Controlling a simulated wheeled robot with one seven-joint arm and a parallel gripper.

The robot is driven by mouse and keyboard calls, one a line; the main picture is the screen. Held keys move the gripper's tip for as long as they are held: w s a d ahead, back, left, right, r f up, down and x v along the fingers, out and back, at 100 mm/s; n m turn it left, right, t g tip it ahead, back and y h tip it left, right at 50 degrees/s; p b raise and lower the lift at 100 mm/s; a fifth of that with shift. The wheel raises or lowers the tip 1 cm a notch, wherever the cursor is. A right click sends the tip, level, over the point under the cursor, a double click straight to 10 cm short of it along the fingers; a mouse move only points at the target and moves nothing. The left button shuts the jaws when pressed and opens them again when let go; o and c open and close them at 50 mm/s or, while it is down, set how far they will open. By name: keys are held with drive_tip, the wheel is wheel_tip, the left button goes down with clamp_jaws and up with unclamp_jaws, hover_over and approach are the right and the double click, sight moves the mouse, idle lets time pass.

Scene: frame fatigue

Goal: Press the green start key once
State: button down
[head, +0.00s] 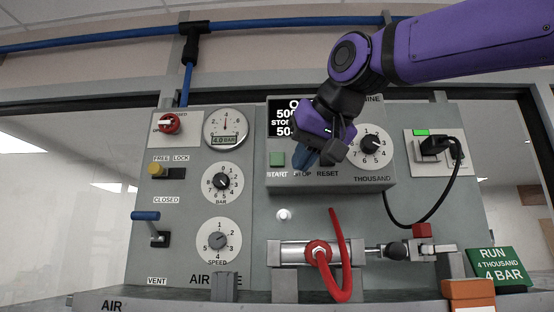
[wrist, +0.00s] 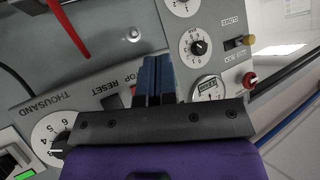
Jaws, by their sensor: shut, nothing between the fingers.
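The green start key (head: 277,159) is a small square on the grey machine box (head: 350,181), above the word START. My gripper (head: 304,160) is shut and empty, its blue fingers just to the right of the start key, in front of the area above the STOP label. The start key is uncovered in the head view. In the wrist view my blue fingers (wrist: 154,62) point at the panel and hide the start key. I cannot tell whether the fingertips touch the panel.
The thousand dial (head: 372,146) is right of my gripper. The pressure gauge (head: 225,127) reads 4.0 bar. A red hose (head: 339,255) curves below, by a metal cylinder (head: 294,253). A green card (head: 500,267) reads RUN 4 THOUSAND 4 BAR. My arm partly covers the display (head: 284,117).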

sight(279, 154)
drive_tip(key=a+r+y, duration=0.1)
drive_tip(key=a+r, duration=0.3)
drive_tip(key=shift+s+a, duration=0.35)
drive_tip(key=shift+w, duration=0.1)
drive_tip(key=shift+w, duration=4.35)
drive_tip(key=shift+w, duration=0.15)
drive_tip(key=shift+w, duration=0.25)
